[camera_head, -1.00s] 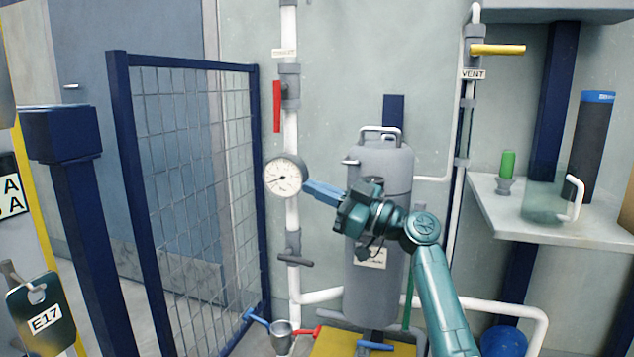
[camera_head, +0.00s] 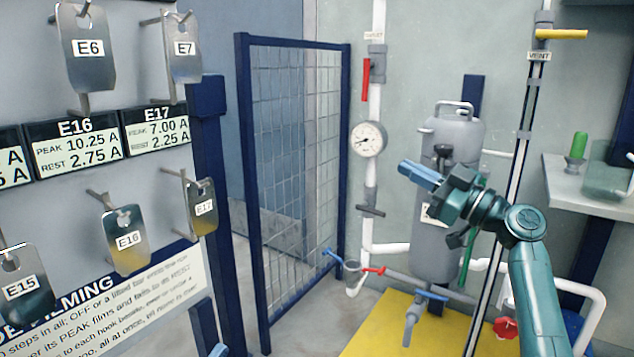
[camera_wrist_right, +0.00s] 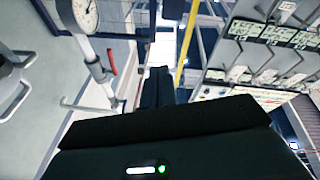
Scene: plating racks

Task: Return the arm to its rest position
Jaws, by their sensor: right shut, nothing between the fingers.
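My right gripper (camera_head: 420,174) is in the middle right of the head view, at the end of my teal arm (camera_head: 535,280). Its blue fingers are shut and empty, pointing left. It is in front of the grey tank (camera_head: 455,145) in the picture, right of and a little below the round gauge (camera_head: 369,139). In the right wrist view the dark gripper body fills the lower part, and the gauge (camera_wrist_right: 78,14) shows at the upper left.
Metal plates such as E16 (camera_head: 127,250) and E17 (camera_head: 203,212) hang on hooks at the left. A blue mesh gate (camera_head: 300,150) stands mid-left. A shelf (camera_head: 570,185) is at the right. Pipes and valves surround the tank, with a yellow mat (camera_head: 385,325) below.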

